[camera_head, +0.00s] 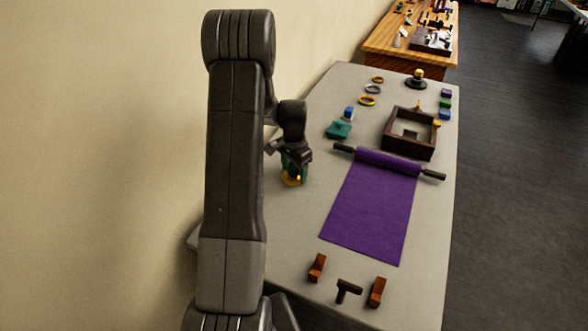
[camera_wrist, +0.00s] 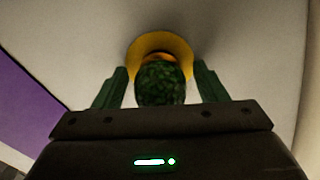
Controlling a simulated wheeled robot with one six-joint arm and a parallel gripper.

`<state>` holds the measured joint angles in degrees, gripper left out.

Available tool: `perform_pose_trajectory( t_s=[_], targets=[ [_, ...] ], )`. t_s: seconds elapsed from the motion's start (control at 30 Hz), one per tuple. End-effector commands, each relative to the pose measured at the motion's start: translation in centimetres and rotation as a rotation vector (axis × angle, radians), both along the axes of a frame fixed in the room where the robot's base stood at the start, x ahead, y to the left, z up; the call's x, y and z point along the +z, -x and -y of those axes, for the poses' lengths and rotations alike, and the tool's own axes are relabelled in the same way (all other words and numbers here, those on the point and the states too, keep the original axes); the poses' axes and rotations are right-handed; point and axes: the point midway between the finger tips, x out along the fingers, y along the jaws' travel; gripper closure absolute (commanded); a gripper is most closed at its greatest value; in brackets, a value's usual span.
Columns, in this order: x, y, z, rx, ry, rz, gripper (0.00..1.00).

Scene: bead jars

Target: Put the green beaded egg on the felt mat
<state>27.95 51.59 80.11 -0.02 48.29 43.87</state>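The green beaded egg (camera_wrist: 160,84) sits in a yellow ring-shaped stand (camera_wrist: 148,43) in the wrist view. In the head view the yellow stand (camera_head: 292,181) is on the table left of the mat, and the egg above it is mostly hidden by my gripper (camera_head: 295,164). The green fingers of my gripper (camera_wrist: 160,88) stand either side of the egg, with a narrow gap on each side. The purple felt mat (camera_head: 370,214) lies flat on the table, its far end at a roll with dark handles; its edge shows in the wrist view (camera_wrist: 25,112).
A teal block (camera_head: 338,130), rings (camera_head: 367,101) and a dark wooden tray (camera_head: 410,149) stand farther back. Two brown blocks (camera_head: 317,268) (camera_head: 377,292) and a dark T-shaped piece (camera_head: 347,289) lie at the near end. The table between stand and mat is clear.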

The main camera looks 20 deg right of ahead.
Motion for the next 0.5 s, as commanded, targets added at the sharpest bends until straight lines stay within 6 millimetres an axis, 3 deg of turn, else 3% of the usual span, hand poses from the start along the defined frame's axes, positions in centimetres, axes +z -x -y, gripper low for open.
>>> perform_pose_trajectory(
  t_s=[0.33, 0.5],
  targets=[
    [0.4, 0.0, 0.0, 0.0, 0.0, 0.0, 0.33],
    [2.4, -0.1, 0.1, 0.0, 0.003, 0.004, 0.33]
  ],
)
